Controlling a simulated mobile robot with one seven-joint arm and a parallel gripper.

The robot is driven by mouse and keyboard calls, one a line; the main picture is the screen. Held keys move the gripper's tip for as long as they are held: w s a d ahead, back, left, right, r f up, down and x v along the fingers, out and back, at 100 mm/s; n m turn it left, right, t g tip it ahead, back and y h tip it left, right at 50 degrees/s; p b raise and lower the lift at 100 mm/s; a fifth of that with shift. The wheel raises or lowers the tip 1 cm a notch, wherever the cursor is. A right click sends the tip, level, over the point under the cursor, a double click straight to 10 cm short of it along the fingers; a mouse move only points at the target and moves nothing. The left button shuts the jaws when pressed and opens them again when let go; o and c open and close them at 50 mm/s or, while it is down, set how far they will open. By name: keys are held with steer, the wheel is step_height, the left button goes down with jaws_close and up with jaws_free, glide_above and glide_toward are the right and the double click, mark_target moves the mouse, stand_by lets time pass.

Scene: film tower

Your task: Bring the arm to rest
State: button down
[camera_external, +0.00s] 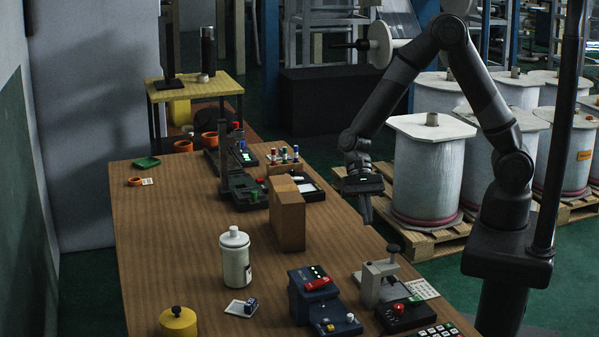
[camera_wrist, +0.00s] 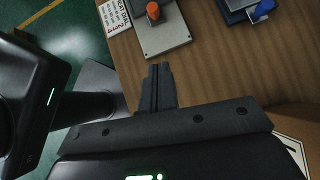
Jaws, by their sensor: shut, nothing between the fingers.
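My gripper (camera_external: 367,214) hangs from my arm above the right edge of the wooden table (camera_external: 160,220), pointing down. Its two fingers are together with nothing between them, and they also show closed in the wrist view (camera_wrist: 158,72). In the external view my arm is bent, its elbow high at the top and its base at the right. Below the fingers in the wrist view, the wooden table top (camera_wrist: 215,75) and the green floor (camera_wrist: 60,40) are visible.
A grey press-like device (camera_external: 380,282) and a blue device (camera_external: 313,293) stand at the front right. A white bottle (camera_external: 235,258) stands further left. Large white spools (camera_external: 425,175) stand on pallets behind my arm.

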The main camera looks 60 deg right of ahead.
steer(key=s+d+r+n+t+h, duration=0.2)
steer(key=s+d+r+n+t, duration=0.1)
steer(key=d+r, duration=0.4)
steer(key=s+d+r+n+t+h, duration=0.2)
steer(key=s+d+r+n+t, duration=0.2)
steer(key=d+r, duration=0.4)
steer(key=s+d+r+n+t+h, duration=0.3)
steer(key=d+r, duration=0.4)
steer(key=d, duration=0.4)
steer(key=shift+s+d+r+n+t, duration=0.4)
steer(key=shift+s, duration=0.2)
